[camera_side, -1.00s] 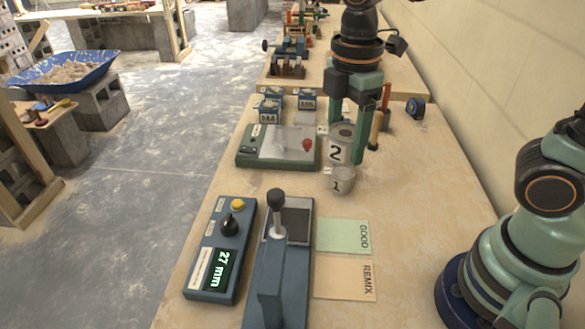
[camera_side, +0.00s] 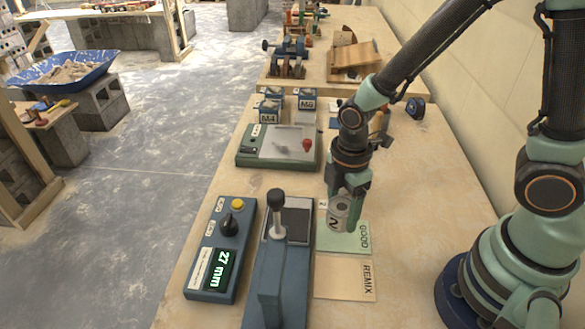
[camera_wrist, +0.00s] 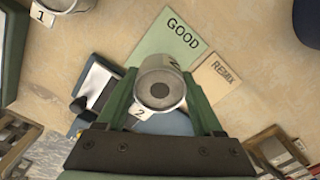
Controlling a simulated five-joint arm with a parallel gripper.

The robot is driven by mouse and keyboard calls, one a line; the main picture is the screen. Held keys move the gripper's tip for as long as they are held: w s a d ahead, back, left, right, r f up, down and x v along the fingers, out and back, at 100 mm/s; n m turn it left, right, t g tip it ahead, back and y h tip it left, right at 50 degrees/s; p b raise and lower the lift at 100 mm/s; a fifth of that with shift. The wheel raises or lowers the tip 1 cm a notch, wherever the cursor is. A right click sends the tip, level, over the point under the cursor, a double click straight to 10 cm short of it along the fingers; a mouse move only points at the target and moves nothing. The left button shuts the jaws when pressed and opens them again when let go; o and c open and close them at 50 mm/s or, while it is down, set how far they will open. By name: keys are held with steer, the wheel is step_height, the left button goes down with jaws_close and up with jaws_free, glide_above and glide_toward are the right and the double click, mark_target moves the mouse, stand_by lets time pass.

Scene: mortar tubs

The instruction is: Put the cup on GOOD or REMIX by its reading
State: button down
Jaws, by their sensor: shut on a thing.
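A grey cup marked 2 (camera_side: 340,214) is in my gripper (camera_side: 345,205), which is shut on it at the far edge of the green GOOD card (camera_side: 342,244). The cup looks roughly upright; I cannot tell whether it touches the card. In the wrist view the cup (camera_wrist: 160,90) sits between the fingers (camera_wrist: 160,82), open top facing the camera. The tan REMIX card (camera_side: 343,279) lies empty on the near side of GOOD. The blue box's display (camera_side: 218,268) reads 27 mm. Cup 1 (camera_wrist: 65,4) shows at the wrist view's top left; my arm hides it in the side view.
A blue lever stand (camera_side: 280,270) stands left of the cards, beside the display box. A green flat device with a red knob (camera_side: 275,148) and blue blocks labelled M4 (camera_side: 269,110) and M5 (camera_side: 307,103) are farther back. Bare tabletop lies right of the cards.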

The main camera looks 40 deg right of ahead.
mark_target(340, 222)
steer(key=shift+f, duration=1.9)
steer(key=shift+f, duration=0.1)
steer(key=shift+c, duration=0.2)
jaws_free()
step_height(340, 222, up, 12)
steer(key=shift+f, duration=0.1)
steer(key=shift+d+r, duration=0.1)
steer(key=shift+r, duration=0.25)
steer(key=d+r+m+t, duration=0.5)
steer(key=d+r+m, duration=0.3)
steer(key=r+m, duration=0.3)
steer(key=m, duration=0.4)
steer(key=shift+d+r+m+t, duration=0.2)
steer(key=shift+r+m+t, duration=0.1)
steer(key=shift+m, duration=0.1)
